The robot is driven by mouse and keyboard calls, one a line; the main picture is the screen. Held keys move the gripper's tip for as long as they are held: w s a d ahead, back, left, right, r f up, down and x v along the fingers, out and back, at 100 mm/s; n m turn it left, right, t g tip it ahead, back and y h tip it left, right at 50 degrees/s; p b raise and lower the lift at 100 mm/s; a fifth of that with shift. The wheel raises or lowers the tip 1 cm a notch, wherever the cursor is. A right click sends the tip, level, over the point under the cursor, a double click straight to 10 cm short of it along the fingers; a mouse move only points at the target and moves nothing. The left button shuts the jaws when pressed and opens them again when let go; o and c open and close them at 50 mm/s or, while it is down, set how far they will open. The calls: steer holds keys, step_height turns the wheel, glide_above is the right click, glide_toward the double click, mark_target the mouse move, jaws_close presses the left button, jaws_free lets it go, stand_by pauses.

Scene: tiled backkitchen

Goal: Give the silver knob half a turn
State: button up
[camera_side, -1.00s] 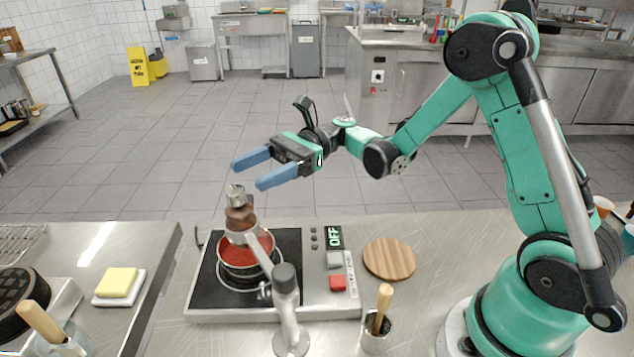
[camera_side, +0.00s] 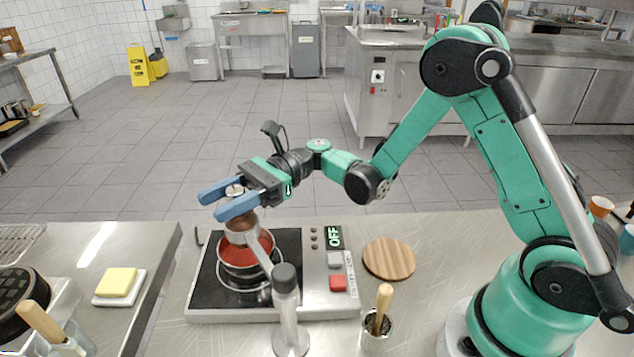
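The silver knob (camera_side: 234,191) sits on top of a brown mill (camera_side: 240,216), which a clamp stand (camera_side: 288,305) holds upright over a pot of red sauce (camera_side: 245,252). My gripper (camera_side: 212,205) is at knob height, its two blue fingers pointing left. The fingers are apart, and the knob shows in the gap between them. The near finger covers the knob's lower part and the top of the mill. I cannot tell whether either finger touches the knob.
The pot stands on a hotplate (camera_side: 314,306) whose display (camera_side: 334,237) reads OFF. A round wooden board (camera_side: 389,258) and a metal cup (camera_side: 377,338) with a wooden-handled brush are to the right. A yellow sponge (camera_side: 116,282) lies on the left counter.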

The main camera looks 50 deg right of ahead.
jaws_close()
steer(key=shift+w+d+m+t+h, duration=0.1)
steer(key=shift+m+t+h, duration=0.25)
steer(key=shift+m+t, duration=0.65)
steer(key=shift+w+a+m+t+h, duration=0.15)
steer(key=shift+m+t+h, duration=0.35)
steer(key=shift+t, duration=0.9)
steer(key=shift+w+d+m+t+h, duration=0.15)
steer(key=shift+m+t+h, duration=0.1)
steer(key=shift+m+t, duration=0.8)
steer(key=shift+o, duration=2.2)
jaws_free()
steer(key=shift+r, duration=0.15)
step_height(320, 180, up, 20)
steer(key=shift+s, duration=0.1)
